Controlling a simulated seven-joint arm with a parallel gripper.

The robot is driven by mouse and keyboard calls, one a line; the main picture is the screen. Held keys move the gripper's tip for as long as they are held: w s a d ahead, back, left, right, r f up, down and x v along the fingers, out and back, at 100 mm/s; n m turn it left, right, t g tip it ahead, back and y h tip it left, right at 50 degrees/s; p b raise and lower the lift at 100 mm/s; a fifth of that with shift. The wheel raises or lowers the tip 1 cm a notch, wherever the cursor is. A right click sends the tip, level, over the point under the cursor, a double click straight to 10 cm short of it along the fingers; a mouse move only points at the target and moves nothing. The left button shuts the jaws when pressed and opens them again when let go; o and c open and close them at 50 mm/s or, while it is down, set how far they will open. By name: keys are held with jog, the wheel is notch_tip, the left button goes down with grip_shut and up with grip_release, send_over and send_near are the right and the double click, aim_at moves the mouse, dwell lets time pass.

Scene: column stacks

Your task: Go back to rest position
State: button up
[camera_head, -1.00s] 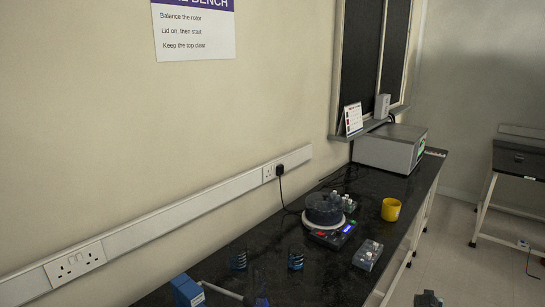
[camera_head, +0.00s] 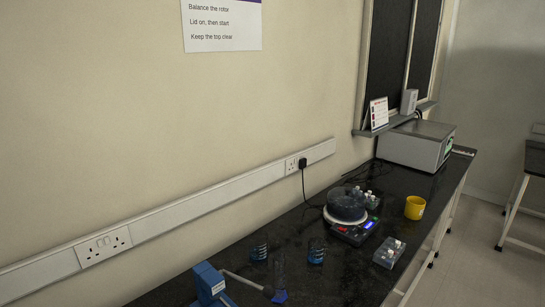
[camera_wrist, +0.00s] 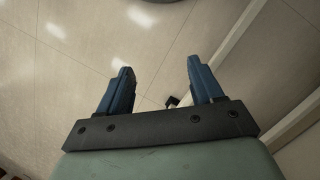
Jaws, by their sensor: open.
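My gripper (camera_wrist: 159,68) shows in the wrist view with its two blue fingers spread apart. Nothing is between them, and the pale tiled floor lies behind. My gripper is not seen in the head view. The task names no other object.
The dark bench (camera_head: 345,283) runs along the wall.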

jog(key=s+a+n+g, duration=0.1)
jog(key=s+a+g, duration=0.2)
jog(key=s+a, duration=0.3)
jog(key=s, duration=0.5)
jog(key=shift+s+r+y, duration=0.25)
jog(key=shift+s+y, duration=0.05)
jog(key=shift+s, duration=0.1)
